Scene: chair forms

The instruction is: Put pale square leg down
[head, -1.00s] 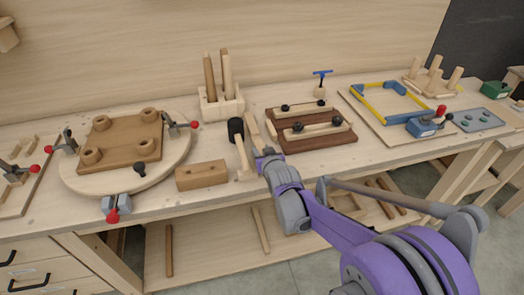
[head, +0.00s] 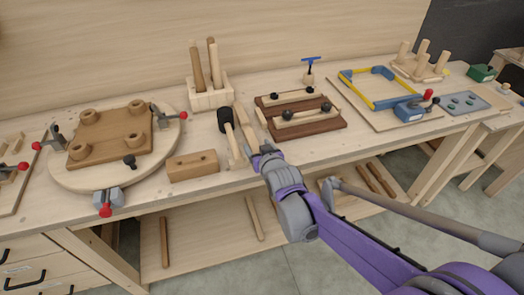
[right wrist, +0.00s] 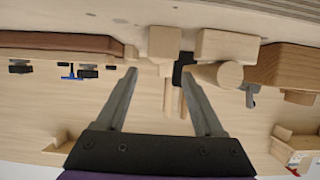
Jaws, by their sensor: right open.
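The pale square leg (head: 243,122) lies on the bench between the black-headed mallet (head: 228,135) and the dark brown fixture (head: 303,121). My right gripper (head: 256,155) is at its near end and partly hides it in the head view. In the right wrist view, a pale square end (right wrist: 165,43), seemingly the leg's, lies just past the open fingers (right wrist: 160,76), within the gap between them. No contact with the fingers is visible. My left gripper is not in view.
A brown block (head: 192,166) lies left of the mallet. A round board (head: 72,178) with red-tipped clamps stands further left. A pale holder (head: 208,98) with upright legs is behind. A blue and yellow frame (head: 380,86) is at right.

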